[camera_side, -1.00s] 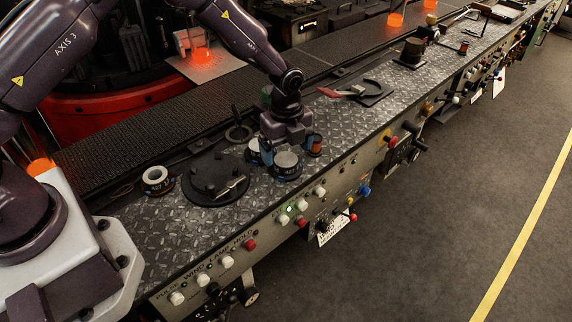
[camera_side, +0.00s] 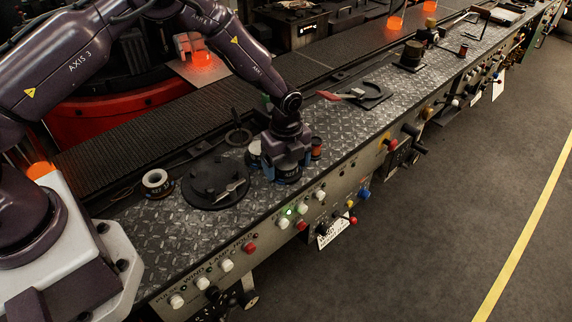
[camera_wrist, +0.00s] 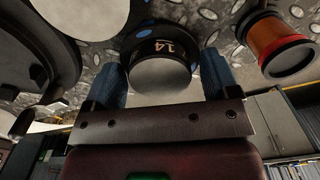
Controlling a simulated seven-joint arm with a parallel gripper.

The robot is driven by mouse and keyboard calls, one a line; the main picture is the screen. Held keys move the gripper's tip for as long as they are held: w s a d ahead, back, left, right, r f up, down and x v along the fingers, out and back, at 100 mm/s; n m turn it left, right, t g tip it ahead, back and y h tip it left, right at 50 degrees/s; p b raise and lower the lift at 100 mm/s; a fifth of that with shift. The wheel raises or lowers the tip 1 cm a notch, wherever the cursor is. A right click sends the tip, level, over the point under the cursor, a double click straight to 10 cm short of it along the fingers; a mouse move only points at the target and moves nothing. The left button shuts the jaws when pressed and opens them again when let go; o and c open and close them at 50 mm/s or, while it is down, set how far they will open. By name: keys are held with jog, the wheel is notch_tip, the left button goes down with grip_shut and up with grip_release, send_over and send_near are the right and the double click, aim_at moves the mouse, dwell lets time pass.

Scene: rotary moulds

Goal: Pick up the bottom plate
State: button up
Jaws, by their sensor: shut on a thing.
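My gripper (camera_side: 287,170) is low over the bench, its blue fingers on either side of a dark round piece (camera_side: 288,179) with a light grey top. In the wrist view the same piece (camera_wrist: 160,75) carries the label "14" and sits between the two fingers (camera_wrist: 165,85). The gripper is shut on it. The piece appears to be still at bench level. I cannot tell from its look whether it is the bottom plate. A wide black round plate (camera_side: 205,188) with knobs and a grey tool on it lies to the left.
An orange and black spool (camera_side: 316,148) stands close on the right, and a pale-topped piece (camera_side: 254,148) close behind left. A white-topped ring (camera_side: 156,180) sits further left. A red-handled tool (camera_side: 330,95) lies by a black base farther right. Buttons line the front panel.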

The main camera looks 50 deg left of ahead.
jog(key=shift+w+r, duration=0.15)
jog(key=shift+r, duration=0.45)
jog(key=shift+s+r, duration=0.2)
jog(key=shift+r, duration=1.05)
jog(key=s+a+r, duration=0.1)
jog(key=s+r, duration=0.8)
jog(key=s, duration=0.4)
jog(key=shift+s+a+r, duration=0.15)
jog(key=shift+s+a, duration=0.05)
jog(key=shift+s, duration=0.2)
send_over(215, 176)
jog(key=shift+f, duration=4.15)
jog(key=shift+f, duration=1.05)
